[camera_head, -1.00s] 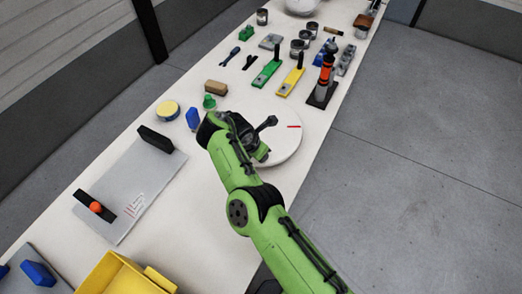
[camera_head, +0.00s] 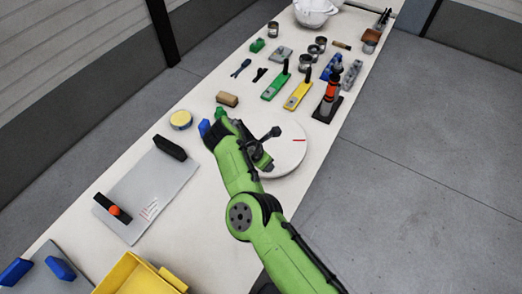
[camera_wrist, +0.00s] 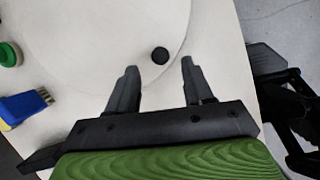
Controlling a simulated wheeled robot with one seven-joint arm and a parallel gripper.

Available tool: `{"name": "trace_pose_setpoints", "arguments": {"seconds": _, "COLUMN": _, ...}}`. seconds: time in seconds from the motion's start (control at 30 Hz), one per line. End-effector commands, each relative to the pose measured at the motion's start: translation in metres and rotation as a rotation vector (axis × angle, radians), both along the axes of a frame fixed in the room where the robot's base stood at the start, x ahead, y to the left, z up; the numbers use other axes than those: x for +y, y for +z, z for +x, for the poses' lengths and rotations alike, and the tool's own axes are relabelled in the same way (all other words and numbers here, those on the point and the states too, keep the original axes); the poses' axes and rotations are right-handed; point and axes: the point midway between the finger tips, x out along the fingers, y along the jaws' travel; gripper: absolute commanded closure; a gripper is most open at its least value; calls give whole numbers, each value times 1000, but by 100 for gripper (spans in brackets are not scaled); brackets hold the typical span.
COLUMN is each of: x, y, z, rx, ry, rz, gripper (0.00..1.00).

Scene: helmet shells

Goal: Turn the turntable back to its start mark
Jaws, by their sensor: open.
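The turntable (camera_head: 288,158) is a white round disc on the bench, with a short red line (camera_head: 299,140) on its right part. A black knob (camera_wrist: 160,56) stands up from the disc in the wrist view. My gripper (camera_wrist: 159,68) is open, one finger on each side of the knob's line and the knob just ahead of the fingertips. No contact with the knob shows. In the head view my green arm reaches over the disc's left part and hides it and most of the gripper. I cannot make out a separate start mark on the bench.
A blue brush (camera_wrist: 25,108) and a green object (camera_wrist: 9,54) lie left of the disc. A black stand with an orange-banded tool (camera_head: 329,97) is behind it to the right. Green (camera_head: 275,87) and yellow (camera_head: 298,92) tools lie behind. A yellow bin (camera_head: 130,277) stands at the front.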

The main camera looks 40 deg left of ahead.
Motion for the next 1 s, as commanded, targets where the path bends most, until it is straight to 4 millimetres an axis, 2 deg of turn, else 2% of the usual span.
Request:
{"name": "trace_pose_setpoints", "arguments": {"seconds": 0.03, "x": 0, "y": 13, "z": -2, "rx": 5, "ry": -2, "rz": -1, "gripper": 49}}
{"name": "trace_pose_setpoints", "arguments": {"seconds": 0.33, "x": 1, "y": 27, "z": -7, "rx": 2, "ry": 6, "rz": -2, "gripper": 49}}
{"name": "trace_pose_setpoints", "arguments": {"seconds": 0.83, "x": 0, "y": 25, "z": -10, "rx": -1, "ry": 0, "rz": 0, "gripper": 49}}
{"name": "trace_pose_setpoints", "arguments": {"seconds": 0.87, "x": 0, "y": 25, "z": -10, "rx": -1, "ry": 0, "rz": 0, "gripper": 52}}
{"name": "trace_pose_setpoints", "arguments": {"seconds": 0.97, "x": 2, "y": 26, "z": -2, "rx": -10, "ry": 12, "rz": 10, "gripper": 53}}
{"name": "trace_pose_setpoints", "arguments": {"seconds": 1.0, "x": 5, "y": 26, "z": 8, "rx": -21, "ry": 24, "rz": 21, "gripper": 53}}
